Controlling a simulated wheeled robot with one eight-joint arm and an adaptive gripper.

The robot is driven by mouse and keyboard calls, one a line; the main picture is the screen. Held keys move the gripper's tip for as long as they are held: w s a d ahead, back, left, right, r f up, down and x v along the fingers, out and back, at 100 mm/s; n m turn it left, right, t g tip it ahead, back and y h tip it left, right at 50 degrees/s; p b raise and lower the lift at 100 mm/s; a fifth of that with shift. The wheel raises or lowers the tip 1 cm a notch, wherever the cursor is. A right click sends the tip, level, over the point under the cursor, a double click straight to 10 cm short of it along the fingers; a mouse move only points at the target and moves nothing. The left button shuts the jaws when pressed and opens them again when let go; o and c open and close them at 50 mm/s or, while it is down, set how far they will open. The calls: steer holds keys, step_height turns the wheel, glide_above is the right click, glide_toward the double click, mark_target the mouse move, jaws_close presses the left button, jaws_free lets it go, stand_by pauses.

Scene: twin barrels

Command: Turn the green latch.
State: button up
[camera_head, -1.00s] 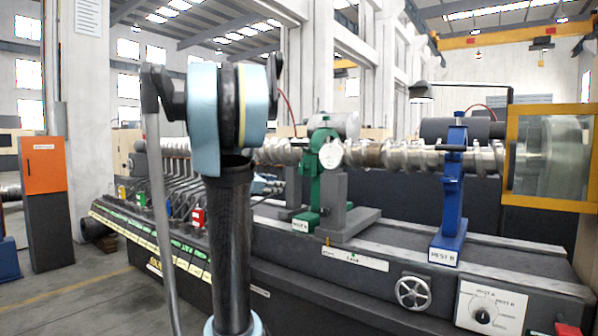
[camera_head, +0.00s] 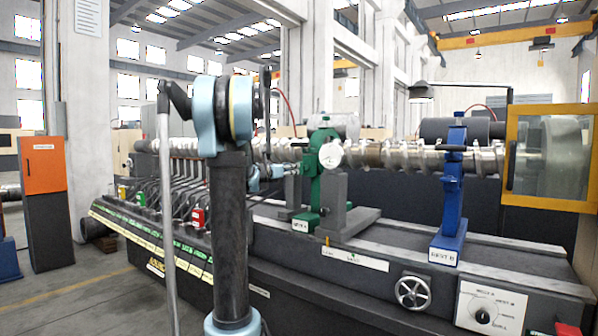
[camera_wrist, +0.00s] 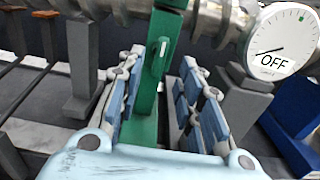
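The green post (camera_head: 323,170) stands on the machine bed, with a white round dial (camera_head: 330,154) at its upper right. In the wrist view, a narrow green bar (camera_wrist: 153,72) with a small pale mark projects from the post's front; it looks like the green latch. The dial (camera_wrist: 283,40) reads OFF there. My gripper (camera_wrist: 161,62) is open, with one finger left and one right of the green bar and gaps visible on both sides. In the head view, my gripper (camera_head: 284,172) is just left of the post, partly hidden by my arm.
A ribbed metal shaft (camera_head: 400,155) runs behind the post. Grey supports (camera_head: 337,200) stand close beside it. A blue post (camera_head: 452,190) stands further right. A row of levers (camera_head: 182,200) lines the bed at left. A yellow-framed guard (camera_head: 548,155) closes the right end.

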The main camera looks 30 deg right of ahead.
mark_target(301, 167)
steer(key=x, duration=0.8)
steer(key=shift+d, duration=0.1)
jaws_close()
